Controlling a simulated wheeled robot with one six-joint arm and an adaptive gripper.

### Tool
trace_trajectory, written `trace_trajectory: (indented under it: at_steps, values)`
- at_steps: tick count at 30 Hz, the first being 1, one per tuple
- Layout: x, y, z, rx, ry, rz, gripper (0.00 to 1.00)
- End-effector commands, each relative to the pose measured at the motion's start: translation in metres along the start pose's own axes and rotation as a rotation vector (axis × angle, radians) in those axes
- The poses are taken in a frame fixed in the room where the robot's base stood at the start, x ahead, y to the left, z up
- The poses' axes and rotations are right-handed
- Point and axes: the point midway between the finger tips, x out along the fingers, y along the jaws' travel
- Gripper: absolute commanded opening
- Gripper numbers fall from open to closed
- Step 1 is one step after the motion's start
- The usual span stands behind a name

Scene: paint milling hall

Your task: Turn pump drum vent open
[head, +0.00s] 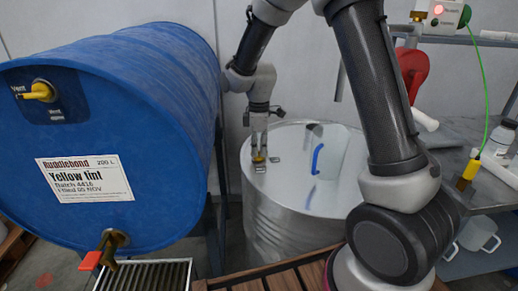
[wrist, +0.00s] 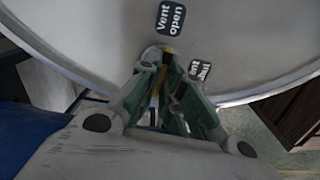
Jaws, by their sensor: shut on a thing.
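The steel pump drum (head: 275,215) stands upright in the middle of the head view, and its pale lid (wrist: 90,30) fills the top of the wrist view. My gripper (head: 259,150) reaches down to the lid's left part and is shut on the small yellow vent handle (wrist: 168,52). The fingers hide most of the handle, so its exact angle is hard to tell. A "Vent open" label (wrist: 171,18) lies just beyond the fingertips in the wrist view. A second label, partly hidden and seemingly "Vent shut" (wrist: 200,70), lies to their right.
A blue drum (head: 150,110) lies on its side at left, with its own yellow vent lever (head: 38,92) and a red-handled tap (head: 92,260). A clear jug with a blue handle (head: 317,158) stands on the steel lid. A grey bench (head: 470,160) is at right.

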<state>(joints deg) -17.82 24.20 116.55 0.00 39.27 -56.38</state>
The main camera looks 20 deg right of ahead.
Motion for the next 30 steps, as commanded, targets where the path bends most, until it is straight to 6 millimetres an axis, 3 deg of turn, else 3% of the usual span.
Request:
trace_trajectory:
  at_steps: [23, 24, 26, 30]
  values:
    - [-0.0004, 0.0006, 0.0000, -0.097, 0.000, 0.002, 0.00]
    - [-0.0004, 0.0006, 0.0000, -0.096, 0.000, 0.002, 0.15]
    - [-0.0004, 0.0005, 0.0000, -0.096, 0.000, 0.002, 0.26]
    - [-0.0003, 0.0004, 0.0000, -0.095, 0.000, 0.001, 0.29]
